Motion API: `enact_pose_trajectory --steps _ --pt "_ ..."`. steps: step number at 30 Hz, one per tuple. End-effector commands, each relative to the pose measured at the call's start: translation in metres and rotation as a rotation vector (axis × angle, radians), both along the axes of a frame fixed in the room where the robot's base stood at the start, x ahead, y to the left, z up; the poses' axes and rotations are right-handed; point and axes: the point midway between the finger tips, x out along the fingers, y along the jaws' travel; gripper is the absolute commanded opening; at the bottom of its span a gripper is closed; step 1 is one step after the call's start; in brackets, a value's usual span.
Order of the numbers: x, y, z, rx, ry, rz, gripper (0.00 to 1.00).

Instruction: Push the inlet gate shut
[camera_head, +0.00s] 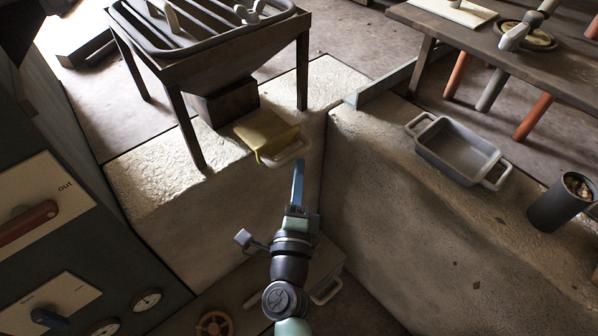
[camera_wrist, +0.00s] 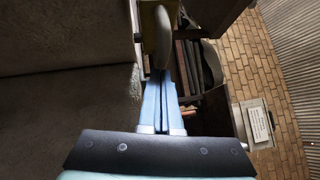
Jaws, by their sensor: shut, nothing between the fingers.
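The inlet gate is a yellow plate (camera_head: 265,132) that sticks out to the right from a dark box (camera_head: 226,103) under the hopper. A pale looped handle (camera_head: 291,151) is on its near right end. My gripper (camera_head: 298,163) has long blue fingers, shut and empty. Its tips are just in front of the handle in the head view. In the wrist view the gripper (camera_wrist: 158,76) points at the grey handle (camera_wrist: 163,38), with a strip of yellow gate (camera_wrist: 149,22) beside it. I cannot tell whether the tips touch the handle.
The hopper (camera_head: 213,58) stands on dark legs on a stone ledge (camera_head: 165,185). To the right, a grey tray (camera_head: 458,152) and a dark cup (camera_head: 560,203) sit on another stone block. A control panel (camera_head: 45,205) is at left. The space around my gripper looks clear.

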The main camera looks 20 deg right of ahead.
Motion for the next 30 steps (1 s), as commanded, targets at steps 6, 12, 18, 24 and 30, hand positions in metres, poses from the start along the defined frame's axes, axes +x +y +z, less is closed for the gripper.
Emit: enact_pose_trajectory --steps 6,12,18,24,30 --pt "0.026 0.009 0.001 0.001 -0.002 0.001 0.0" --pt "0.058 0.021 0.0 0.0 -0.001 0.002 0.0" --pt "0.069 0.026 0.001 -0.001 -0.002 0.002 0.0" --pt "0.07 0.027 0.003 -0.002 -0.004 0.007 0.0" --pt "0.071 0.027 0.003 -0.002 -0.005 0.009 0.0"
